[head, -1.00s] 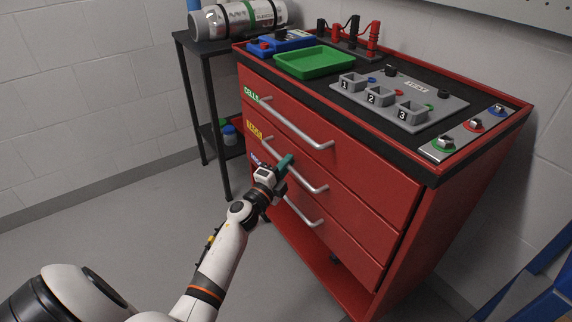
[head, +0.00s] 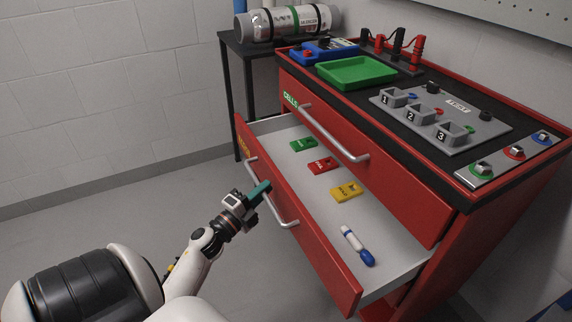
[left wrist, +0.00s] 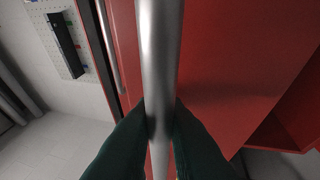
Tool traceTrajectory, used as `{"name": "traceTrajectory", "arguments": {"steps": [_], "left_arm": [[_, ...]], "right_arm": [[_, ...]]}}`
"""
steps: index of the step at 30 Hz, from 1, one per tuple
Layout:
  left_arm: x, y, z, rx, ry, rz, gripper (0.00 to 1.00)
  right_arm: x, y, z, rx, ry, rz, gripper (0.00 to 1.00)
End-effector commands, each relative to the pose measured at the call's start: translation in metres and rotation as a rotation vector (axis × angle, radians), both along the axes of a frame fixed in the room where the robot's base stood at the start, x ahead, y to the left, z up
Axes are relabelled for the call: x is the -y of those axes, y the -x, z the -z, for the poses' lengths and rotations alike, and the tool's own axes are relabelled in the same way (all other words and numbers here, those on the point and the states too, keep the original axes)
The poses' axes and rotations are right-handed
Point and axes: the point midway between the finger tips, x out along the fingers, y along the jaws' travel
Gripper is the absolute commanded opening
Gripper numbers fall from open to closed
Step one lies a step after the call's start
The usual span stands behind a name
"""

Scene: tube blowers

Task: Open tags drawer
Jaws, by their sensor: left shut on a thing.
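The middle drawer (head: 314,252) of the red cabinet is pulled well out, with its white inside showing. A green tag (head: 303,144), a red tag (head: 323,164), a yellow tag (head: 347,191) and a white-and-blue pen (head: 357,246) lie in it. My left gripper (head: 260,191) is shut on that drawer's silver handle (head: 282,215). In the left wrist view the dark fingers (left wrist: 160,135) close around the handle bar (left wrist: 161,60). The yellow label (head: 243,146) on the drawer front is too small to read surely. My right gripper is not in view.
The top drawer (head: 390,186) is closed above the open one. The cabinet top holds a green tray (head: 357,72), a grey numbered panel (head: 440,115) and a blue device (head: 325,50). A dark side table (head: 233,75) with a cylinder (head: 290,22) stands behind. Floor at left is clear.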

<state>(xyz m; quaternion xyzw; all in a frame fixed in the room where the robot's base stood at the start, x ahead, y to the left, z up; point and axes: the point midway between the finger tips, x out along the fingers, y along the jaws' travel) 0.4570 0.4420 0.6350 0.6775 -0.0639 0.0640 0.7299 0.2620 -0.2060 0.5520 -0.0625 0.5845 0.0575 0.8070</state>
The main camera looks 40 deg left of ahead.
Motion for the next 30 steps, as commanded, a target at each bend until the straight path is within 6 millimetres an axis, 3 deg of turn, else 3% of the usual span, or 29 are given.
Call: {"name": "traceTrajectory", "arguments": {"steps": [3,9,26,27,30], "left_arm": [[-0.009,0.022,0.001,-0.004,0.0,-0.002,0.0],[-0.018,0.044,0.001,-0.002,0.002,-0.001,0.0],[-0.022,0.054,0.001,-0.001,0.002,0.0,0.0],[-0.022,0.054,0.001,-0.001,0.002,0.0,0.17],[-0.022,0.054,0.001,-0.001,0.002,0.0,0.34]], "right_arm": [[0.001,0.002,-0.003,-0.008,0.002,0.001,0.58],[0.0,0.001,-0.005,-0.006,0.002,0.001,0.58],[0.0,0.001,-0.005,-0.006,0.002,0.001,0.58],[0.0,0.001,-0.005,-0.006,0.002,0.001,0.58],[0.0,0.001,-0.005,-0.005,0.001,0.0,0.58]]}}
